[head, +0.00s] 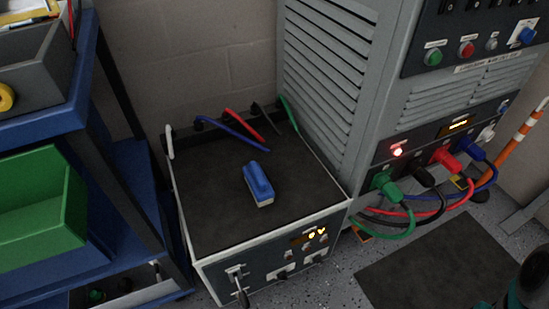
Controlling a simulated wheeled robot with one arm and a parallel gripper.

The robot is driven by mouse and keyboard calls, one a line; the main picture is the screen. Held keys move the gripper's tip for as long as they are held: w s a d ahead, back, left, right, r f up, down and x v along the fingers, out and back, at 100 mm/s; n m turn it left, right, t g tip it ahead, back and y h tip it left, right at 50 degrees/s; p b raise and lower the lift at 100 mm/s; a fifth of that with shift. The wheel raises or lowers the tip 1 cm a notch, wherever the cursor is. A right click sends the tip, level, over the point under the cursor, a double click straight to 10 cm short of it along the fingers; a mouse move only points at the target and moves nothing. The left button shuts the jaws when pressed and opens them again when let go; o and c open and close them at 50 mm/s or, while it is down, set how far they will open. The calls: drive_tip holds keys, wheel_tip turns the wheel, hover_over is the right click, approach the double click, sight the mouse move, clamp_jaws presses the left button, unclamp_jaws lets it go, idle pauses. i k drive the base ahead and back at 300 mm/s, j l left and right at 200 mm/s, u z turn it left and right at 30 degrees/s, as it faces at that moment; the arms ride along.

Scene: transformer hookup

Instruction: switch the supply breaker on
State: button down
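The grey supply cabinet (325,75) stands at the right. Its upper panel has a row of black switches cut by the top edge, a green button (433,57), a red button (466,49) and a blue rotary knob (526,36). Its lower panel has a lit red lamp (397,151) and a lit amber display (460,125). A small white switch (486,135) sits right of that display. I cannot tell for certain which control is the supply breaker. My gripper is not in view; a dark part at the bottom right corner looks like my arm.
Green, black, red and blue cables (410,215) hang from the cabinet. A blue shelf (135,190) stands left. A dark mat (435,265) lies on the floor.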

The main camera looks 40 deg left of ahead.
sight(245, 303)
drive_tip(key=u, duration=2.1)
drive_tip(key=j, duration=0.3)
drive_tip(key=k, duration=0.3)
drive_tip(key=z, duration=0.45)
drive_tip(key=k+z, duration=0.15)
drive_tip(key=k, duration=0.3)
